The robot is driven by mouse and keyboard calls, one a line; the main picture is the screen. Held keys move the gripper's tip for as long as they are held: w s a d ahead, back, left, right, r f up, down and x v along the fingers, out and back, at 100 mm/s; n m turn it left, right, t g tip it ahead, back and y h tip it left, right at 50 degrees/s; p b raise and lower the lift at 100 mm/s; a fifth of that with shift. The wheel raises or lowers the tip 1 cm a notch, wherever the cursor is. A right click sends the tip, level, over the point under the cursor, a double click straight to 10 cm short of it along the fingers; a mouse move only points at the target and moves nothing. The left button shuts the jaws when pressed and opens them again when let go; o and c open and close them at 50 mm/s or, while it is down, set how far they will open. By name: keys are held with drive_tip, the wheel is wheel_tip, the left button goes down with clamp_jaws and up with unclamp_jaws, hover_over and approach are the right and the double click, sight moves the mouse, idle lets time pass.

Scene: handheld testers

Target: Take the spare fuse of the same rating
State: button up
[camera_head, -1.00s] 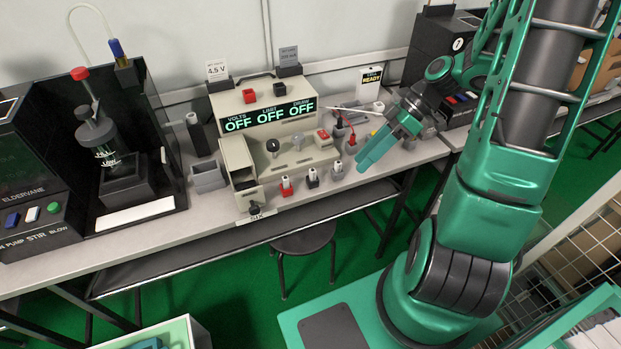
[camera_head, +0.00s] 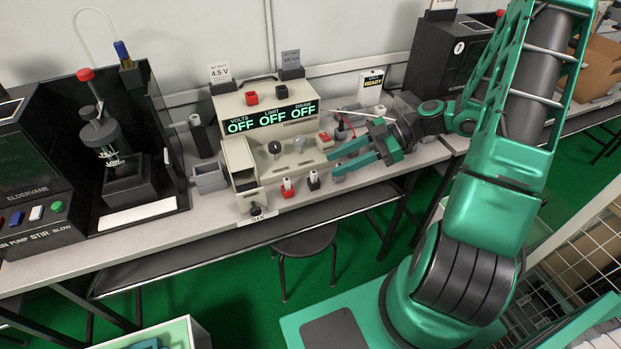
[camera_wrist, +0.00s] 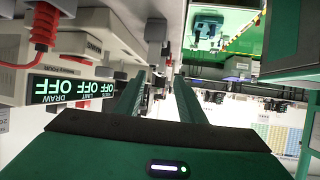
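The cream power unit (camera_head: 275,140) stands on the bench with its display reading OFF three times. A third holder lies hidden or partly hidden by my gripper. My gripper (camera_head: 334,163) is open, with its two green fingers apart, near the unit's front right corner, right of the black holder. In the wrist view my gripper (camera_wrist: 160,80) shows nothing clearly held between the fingers.
A dark stirring station (camera_head: 110,150) fills the bench's left part. A black machine marked 7 (camera_head: 445,60) and a READY sign (camera_head: 372,80) stand right. A stool (camera_head: 303,245) is under the bench.

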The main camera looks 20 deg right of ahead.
sight(314, 179)
drive_tip(key=shift+x, duration=2.6)
clamp_jaws()
